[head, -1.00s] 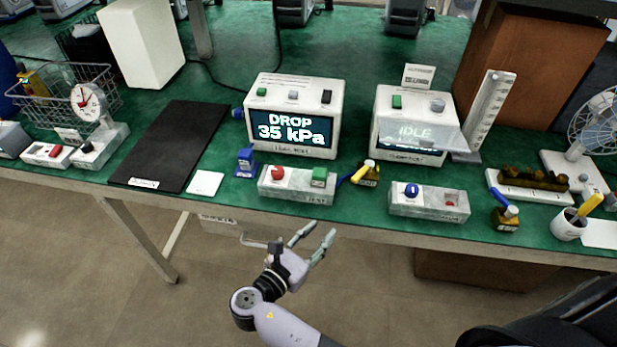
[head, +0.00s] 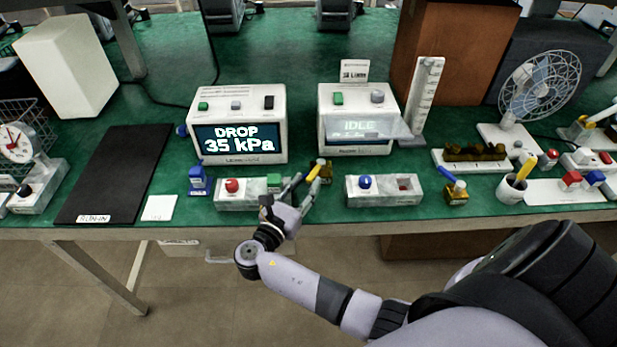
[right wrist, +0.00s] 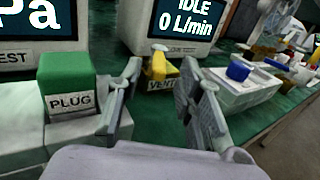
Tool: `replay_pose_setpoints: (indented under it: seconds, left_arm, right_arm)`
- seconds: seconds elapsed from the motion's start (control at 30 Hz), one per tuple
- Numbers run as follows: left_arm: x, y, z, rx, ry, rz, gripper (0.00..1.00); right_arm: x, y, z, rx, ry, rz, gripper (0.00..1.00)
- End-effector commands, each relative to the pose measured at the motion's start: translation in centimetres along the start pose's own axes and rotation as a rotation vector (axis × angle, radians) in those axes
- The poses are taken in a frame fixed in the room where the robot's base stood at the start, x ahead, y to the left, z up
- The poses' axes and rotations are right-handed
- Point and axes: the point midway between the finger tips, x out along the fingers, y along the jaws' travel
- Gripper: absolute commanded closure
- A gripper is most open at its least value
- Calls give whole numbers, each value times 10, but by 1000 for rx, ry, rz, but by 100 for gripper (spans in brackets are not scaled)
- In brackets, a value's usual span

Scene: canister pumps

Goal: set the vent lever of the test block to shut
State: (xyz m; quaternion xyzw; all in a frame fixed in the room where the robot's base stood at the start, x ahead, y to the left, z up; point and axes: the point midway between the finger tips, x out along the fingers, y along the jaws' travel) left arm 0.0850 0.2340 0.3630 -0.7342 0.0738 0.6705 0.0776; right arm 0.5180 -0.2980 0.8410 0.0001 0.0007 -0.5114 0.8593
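The test block (head: 242,202) is a grey block with a red knob (head: 232,185) and a green plug (head: 274,182). The plug reads PLUG in the right wrist view (right wrist: 68,85). The vent lever (head: 313,173) is yellow, on a small dark-and-yellow body just right of the block. The right wrist view shows the lever (right wrist: 158,62) above a VENT label, between and beyond my fingertips. My right gripper (head: 298,186) is open and empty, close in front of the vent, with no clear contact. My left gripper is out of view.
A monitor (head: 238,140) reads DROP 35 kPa; another (head: 358,139) reads IDLE. A second grey block (head: 384,198) with a blue knob stands to the right, near a blue-levered vent (head: 456,193). A blue item (head: 198,182) stands left of the test block.

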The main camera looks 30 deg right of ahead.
Motion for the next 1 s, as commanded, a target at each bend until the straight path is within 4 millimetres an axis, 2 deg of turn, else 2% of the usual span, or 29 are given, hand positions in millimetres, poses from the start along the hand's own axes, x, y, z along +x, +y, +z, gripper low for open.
replay_pose_setpoints:
  seconds: [0.1,0.2,0.53,1.0]
  left_arm:
    - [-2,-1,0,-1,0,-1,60]
    - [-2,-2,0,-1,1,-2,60]
    - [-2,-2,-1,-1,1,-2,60]
    - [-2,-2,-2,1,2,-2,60]
  right_arm:
    - [15,0,1,0,-3,1,67]
    - [21,0,0,-1,0,0,67]
    - [24,0,0,0,0,0,67]
    - [24,0,0,0,0,1,98]
